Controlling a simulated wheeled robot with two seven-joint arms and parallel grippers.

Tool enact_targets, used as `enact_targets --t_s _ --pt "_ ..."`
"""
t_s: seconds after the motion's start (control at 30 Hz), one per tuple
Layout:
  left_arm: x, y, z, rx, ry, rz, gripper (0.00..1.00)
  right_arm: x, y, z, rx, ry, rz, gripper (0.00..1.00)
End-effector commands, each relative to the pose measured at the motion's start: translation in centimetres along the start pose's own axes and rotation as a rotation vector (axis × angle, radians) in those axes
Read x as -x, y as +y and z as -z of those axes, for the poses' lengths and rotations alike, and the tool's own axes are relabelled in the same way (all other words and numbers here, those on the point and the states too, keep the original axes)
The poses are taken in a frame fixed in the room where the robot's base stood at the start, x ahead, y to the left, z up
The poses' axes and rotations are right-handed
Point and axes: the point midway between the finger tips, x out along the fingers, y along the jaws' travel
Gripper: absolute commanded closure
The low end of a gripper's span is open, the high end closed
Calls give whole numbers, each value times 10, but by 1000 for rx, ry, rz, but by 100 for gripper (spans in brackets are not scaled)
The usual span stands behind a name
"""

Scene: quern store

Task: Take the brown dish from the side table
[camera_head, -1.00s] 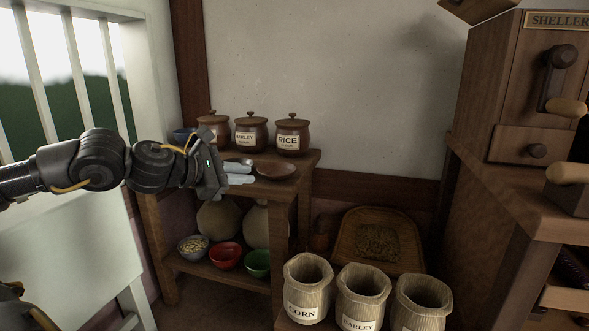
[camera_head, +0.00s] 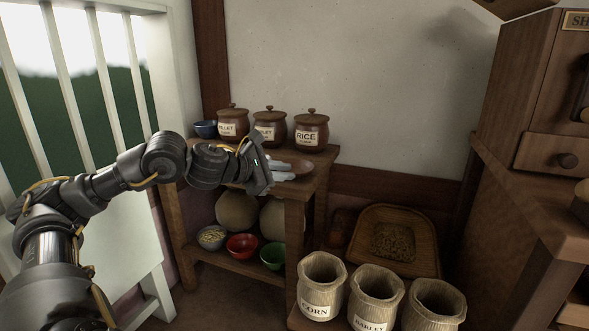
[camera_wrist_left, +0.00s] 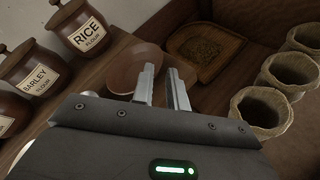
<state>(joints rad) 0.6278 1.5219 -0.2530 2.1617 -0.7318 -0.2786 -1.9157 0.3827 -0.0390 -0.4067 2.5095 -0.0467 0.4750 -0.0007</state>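The brown dish (camera_head: 299,164) sits on the top of the wooden side table (camera_head: 318,180), near its right end and in front of the jars. In the left wrist view the dish (camera_wrist_left: 130,64) lies just beyond my fingers, and one finger overlaps its right part. My left gripper (camera_head: 281,171) is low over the tabletop at the dish's near left side. It also shows in the left wrist view (camera_wrist_left: 163,88), its fingers apart with a gap between them. Whether the rim is between the fingers or touched, I cannot tell. My right gripper is not in view.
Lidded jars, including the rice jar (camera_head: 311,130), stand behind the dish, with a blue bowl (camera_head: 205,129) at the left. Bowls, including a red one (camera_head: 242,246), stand on the lower shelf. Open sacks (camera_head: 321,287) and a tray of grain (camera_head: 396,240) are at the right.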

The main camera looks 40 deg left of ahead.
Motion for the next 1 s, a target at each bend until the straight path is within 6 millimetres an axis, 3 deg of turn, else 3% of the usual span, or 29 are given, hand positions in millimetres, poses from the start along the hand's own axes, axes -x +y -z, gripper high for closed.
enact_targets --t_s 0.17,0.6,0.87,1.0 --pt "-4 0 0 2 -1 -1 85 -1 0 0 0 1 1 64" --pt "-50 -1 1 2 0 -1 85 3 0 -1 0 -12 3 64" --pt "-51 -1 1 0 1 -1 85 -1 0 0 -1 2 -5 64" --pt "-51 -1 1 0 1 0 100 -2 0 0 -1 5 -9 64"
